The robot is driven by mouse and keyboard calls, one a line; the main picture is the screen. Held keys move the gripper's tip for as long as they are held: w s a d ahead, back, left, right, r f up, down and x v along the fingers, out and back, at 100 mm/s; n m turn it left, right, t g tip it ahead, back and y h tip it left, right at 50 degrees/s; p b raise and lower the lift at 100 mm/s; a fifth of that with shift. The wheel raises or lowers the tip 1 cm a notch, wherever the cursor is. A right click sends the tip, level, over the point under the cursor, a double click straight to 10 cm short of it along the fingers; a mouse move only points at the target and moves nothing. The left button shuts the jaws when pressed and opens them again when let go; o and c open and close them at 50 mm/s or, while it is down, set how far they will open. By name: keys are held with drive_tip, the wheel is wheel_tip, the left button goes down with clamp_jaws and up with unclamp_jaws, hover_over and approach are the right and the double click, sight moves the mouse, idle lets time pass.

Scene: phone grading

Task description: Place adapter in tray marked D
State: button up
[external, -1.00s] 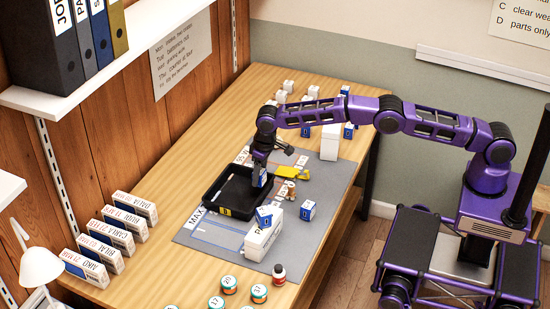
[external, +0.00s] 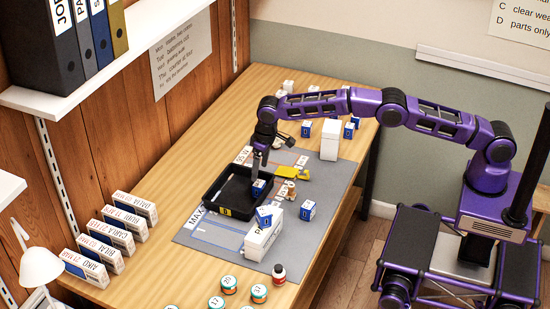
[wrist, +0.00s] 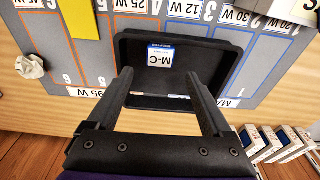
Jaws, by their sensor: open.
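The adapter is a small white and blue box (external: 258,187), marked M-C in the wrist view (wrist: 163,58). It lies inside a black tray (external: 212,202), on the tray floor near its far right side. The tray's black rim also shows in the wrist view (wrist: 222,46). A yellow label (external: 226,212) is on the tray's front; its letter is too small to read surely. My gripper (external: 260,170) is just above the box, pointing down. In the wrist view my gripper (wrist: 158,85) has its two fingers apart, with the box beyond the tips and nothing held.
The tray stands on a grey mat (external: 340,180) with printed slots. A white box (external: 263,240) with a blue-white cube (external: 265,216) stands in front, another cube (external: 308,210) right. A yellow object (external: 292,173) and a tall white box (external: 329,140) are behind.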

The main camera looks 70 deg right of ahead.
wheel_tip(320, 180, up, 9)
drive_tip(key=s, duration=0.1)
drive_tip(key=shift+s+r, duration=0.2)
drive_tip(key=shift+s, duration=0.05)
